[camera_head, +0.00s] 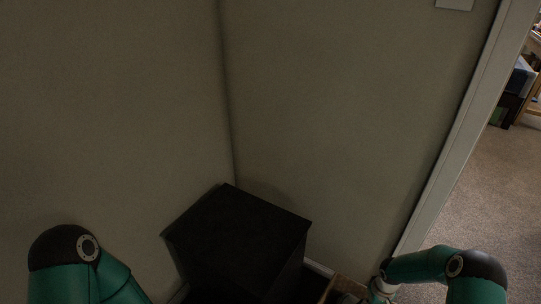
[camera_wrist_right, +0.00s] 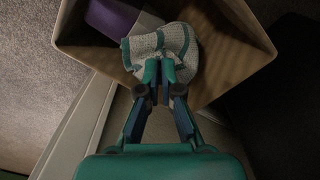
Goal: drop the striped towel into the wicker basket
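The striped towel (camera_wrist_right: 178,38), off-white with teal bands, is bunched at the fingertips of my right gripper (camera_wrist_right: 160,72) in the right wrist view. The fingers are close together and pinch its near edge. The wicker basket (camera_wrist_right: 236,32), a tan open-topped box, lies around and below the towel in that view. Whether the towel touches the basket's floor I cannot tell. In the head view only a small part of the basket (camera_head: 338,287) shows at the bottom edge beside my right arm. My left gripper is out of view; only its arm shows at lower left.
A purple object (camera_wrist_right: 104,19) lies inside the basket at the left. A black box-shaped piece (camera_head: 240,240) stands in the wall corner, left of the basket. Plain walls (camera_head: 330,110) close off the back. Carpet (camera_head: 490,190) lies open beyond the doorway at right.

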